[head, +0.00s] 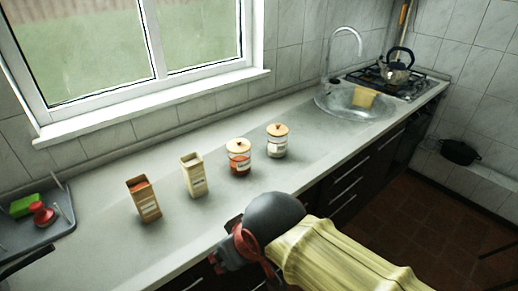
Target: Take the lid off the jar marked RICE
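Two lidded jars stand upright on the counter right of its middle. The left jar (239,163) is orange-red with a pale label and a light wooden-looking lid (238,146). The right jar (277,146) is whitish with a label and a similar lid (277,129). Both lids sit on their jars. The lettering is too small to read, so I cannot tell which jar says RICE. My gripper (230,256) is at the counter's front edge, below and in front of the jars and apart from them. Its fingers are not clearly visible.
An open orange-brown carton (148,204) and a cream carton (194,178) stand left of the jars. A grey tray (40,240) with green and red items is at far left. The sink (345,107) and a kettle (396,72) on the stove are at back right. Counter between jars and sink is clear.

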